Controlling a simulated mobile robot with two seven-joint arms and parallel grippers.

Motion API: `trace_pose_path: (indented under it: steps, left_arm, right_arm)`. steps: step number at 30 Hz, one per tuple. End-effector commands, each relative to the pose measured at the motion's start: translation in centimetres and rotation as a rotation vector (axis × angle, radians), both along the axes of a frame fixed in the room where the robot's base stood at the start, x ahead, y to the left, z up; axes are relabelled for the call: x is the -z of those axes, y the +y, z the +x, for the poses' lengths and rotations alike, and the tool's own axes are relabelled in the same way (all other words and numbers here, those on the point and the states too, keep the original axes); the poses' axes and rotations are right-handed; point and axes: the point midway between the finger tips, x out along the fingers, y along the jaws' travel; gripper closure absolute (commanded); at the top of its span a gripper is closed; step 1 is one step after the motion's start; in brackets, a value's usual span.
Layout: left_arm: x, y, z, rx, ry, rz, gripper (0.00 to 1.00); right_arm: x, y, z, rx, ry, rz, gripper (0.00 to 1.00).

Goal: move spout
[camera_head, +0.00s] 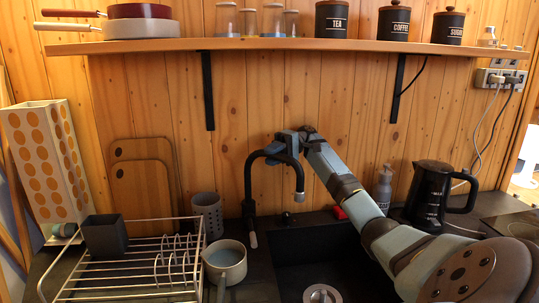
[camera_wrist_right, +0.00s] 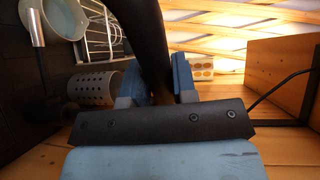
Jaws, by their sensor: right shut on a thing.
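The black spout (camera_head: 251,170) rises from the counter behind the sink and curves over to the right, its outlet end hanging at the right of the bend. My right gripper (camera_head: 288,142) is at the top of the curve, shut on the spout. In the right wrist view the dark spout (camera_wrist_right: 142,40) runs between the two blue fingers of my right gripper (camera_wrist_right: 156,88). The fingers hide part of the spout's top in the head view. My left gripper is not in view.
The black sink (camera_head: 300,260) lies below the spout. A black kettle (camera_head: 428,195) and a soap bottle (camera_head: 384,186) stand right. A wooden shelf (camera_head: 290,44) with jars is above.

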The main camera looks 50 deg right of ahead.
Motion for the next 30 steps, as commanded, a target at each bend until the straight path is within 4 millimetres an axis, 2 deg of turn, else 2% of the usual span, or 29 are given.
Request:
trace_pose_path:
  steps: [11, 12, 14, 15, 24, 26, 30]
  left_arm:
    - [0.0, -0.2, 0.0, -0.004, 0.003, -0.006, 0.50]
    - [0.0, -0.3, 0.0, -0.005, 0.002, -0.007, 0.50]
    - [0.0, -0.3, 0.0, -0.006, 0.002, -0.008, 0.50]
    - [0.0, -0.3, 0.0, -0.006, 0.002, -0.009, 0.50]
    - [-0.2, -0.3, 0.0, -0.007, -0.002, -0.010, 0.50]
    - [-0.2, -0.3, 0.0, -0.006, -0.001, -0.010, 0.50]
    - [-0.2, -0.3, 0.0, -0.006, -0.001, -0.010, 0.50]
  right_arm:
    - [-0.4, -0.1, 0.0, 0.001, -0.008, 0.002, 1.00]
    - [-0.4, -0.1, 0.0, 0.002, -0.009, 0.002, 0.67]
    - [-0.3, -0.1, 0.0, 0.001, -0.007, 0.002, 0.54]
    - [-0.3, -0.1, 0.0, 0.001, -0.006, 0.001, 0.50]
    - [-0.3, -0.1, 0.0, 0.000, -0.003, 0.001, 0.50]
    - [-0.8, -0.1, 0.0, -0.001, -0.003, 0.001, 0.50]
    - [-3.0, -0.1, 0.0, -0.001, -0.007, 0.000, 0.50]
